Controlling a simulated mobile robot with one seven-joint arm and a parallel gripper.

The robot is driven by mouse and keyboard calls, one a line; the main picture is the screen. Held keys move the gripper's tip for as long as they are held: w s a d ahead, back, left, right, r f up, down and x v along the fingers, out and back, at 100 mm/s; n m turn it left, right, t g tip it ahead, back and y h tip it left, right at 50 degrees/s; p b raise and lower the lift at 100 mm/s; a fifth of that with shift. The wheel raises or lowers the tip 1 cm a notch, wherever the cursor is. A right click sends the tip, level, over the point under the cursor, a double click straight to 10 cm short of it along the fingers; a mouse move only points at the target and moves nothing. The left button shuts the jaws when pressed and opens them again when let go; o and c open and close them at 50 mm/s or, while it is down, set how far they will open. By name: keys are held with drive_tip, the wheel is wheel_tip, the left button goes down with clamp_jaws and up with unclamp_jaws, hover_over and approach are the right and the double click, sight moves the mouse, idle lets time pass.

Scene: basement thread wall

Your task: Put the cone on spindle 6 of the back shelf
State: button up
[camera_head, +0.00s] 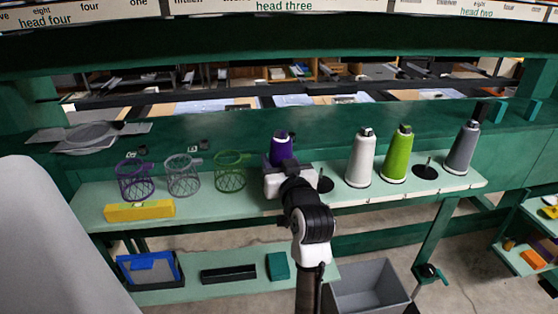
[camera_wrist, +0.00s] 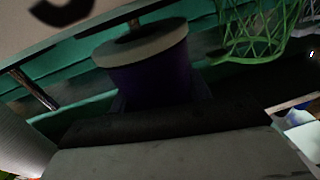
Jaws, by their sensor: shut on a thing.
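The purple cone (camera_head: 281,147) stands roughly upright at the middle of the back shelf (camera_head: 230,203), its lower part hidden behind my gripper (camera_head: 283,169). My gripper is shut on it. In the wrist view the purple cone (camera_wrist: 150,80) shows with its pale round base (camera_wrist: 140,44) towards the picture's top, above my dark gripper parts. Whether its base touches the shelf is not clear. An empty spindle (camera_head: 325,183) stands just right of my gripper. Another empty spindle (camera_head: 426,171) stands between the green and grey cones. Spindle numbers are not readable.
A white cone (camera_head: 360,160), a green cone (camera_head: 397,155) and a grey cone (camera_head: 462,148) stand on the shelf's right half. Three wire baskets (camera_head: 182,177) and a yellow block (camera_head: 139,211) are at left. A grey bin (camera_head: 368,288) stands below.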

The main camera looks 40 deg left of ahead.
drive_tip(key=shift+f, duration=0.2)
drive_tip(key=shift+f, duration=0.1)
drive_tip(key=o, duration=1.1)
drive_tip(key=shift+o, duration=0.2)
drive_tip(key=shift+d, duration=0.1)
drive_tip(key=b+v, duration=0.2)
drive_tip(key=v, duration=0.5)
drive_tip(key=shift+s+d+f, duration=0.15)
drive_tip(key=shift+s+d, duration=0.05)
drive_tip(key=shift+d, duration=0.1)
drive_tip(key=s+d+p, duration=0.1)
drive_tip(key=p, duration=0.2)
drive_tip(key=s+d+r+p, duration=0.1)
drive_tip(key=p, duration=0.1)
drive_tip(key=shift+d+p, duration=0.35)
drive_tip(key=shift+p, duration=0.05)
drive_tip(key=shift+s+d+p, duration=0.15)
drive_tip(key=shift+d+p, duration=0.05)
drive_tip(key=shift+p, duration=1.05)
